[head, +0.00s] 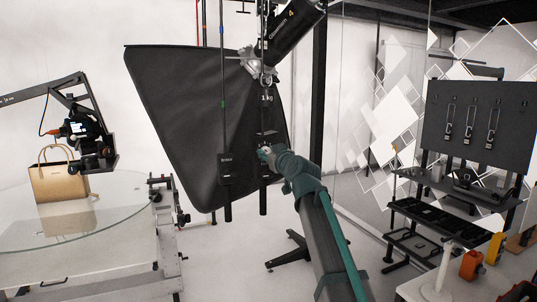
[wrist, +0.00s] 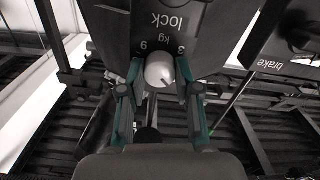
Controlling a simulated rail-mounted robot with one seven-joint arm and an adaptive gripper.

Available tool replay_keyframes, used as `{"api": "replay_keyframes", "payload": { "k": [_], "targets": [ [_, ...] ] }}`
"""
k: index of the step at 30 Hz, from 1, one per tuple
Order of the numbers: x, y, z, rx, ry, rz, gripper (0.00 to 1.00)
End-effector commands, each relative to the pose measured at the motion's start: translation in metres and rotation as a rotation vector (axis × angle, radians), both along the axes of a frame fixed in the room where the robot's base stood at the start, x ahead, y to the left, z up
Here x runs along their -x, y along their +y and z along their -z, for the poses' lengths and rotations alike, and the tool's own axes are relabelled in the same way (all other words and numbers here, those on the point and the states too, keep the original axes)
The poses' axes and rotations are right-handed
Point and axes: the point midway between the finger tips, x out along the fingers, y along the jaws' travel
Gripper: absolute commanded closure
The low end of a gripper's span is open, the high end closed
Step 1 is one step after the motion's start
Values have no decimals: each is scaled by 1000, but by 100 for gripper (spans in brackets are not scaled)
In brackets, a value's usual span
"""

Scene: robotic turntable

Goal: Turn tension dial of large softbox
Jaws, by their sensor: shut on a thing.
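The large softbox (head: 175,110) is a black tapered hood hanging in the middle of the head view. A dark control box (head: 268,137) hangs on a rod in front of it. In the wrist view this box (wrist: 115,35) carries upside-down marks including "lock" and "kg". A small white round dial (wrist: 158,70) with a dark pointer line sits at its lower edge. My gripper (head: 265,153) is at the box in the head view. In the wrist view my gripper (wrist: 160,76) is shut on the dial, one teal-edged finger at each side.
A second hanging box marked "brake" (head: 226,167) is close on the left. A glass turntable (head: 90,225) with a tan handbag (head: 58,183) stands at left. A black tool board (head: 478,125) and trays (head: 440,220) stand at right.

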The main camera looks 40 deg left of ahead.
Motion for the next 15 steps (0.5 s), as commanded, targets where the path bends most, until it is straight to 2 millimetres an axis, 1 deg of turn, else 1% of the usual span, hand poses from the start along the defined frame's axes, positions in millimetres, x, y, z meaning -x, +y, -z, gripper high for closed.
{"api": "replay_keyframes", "payload": {
  "k": [8, 15],
  "targets": [
    [0, 0, 2, -54, 105, 0, 100],
    [0, 0, 1, -141, 276, 0, 100]
  ]
}}
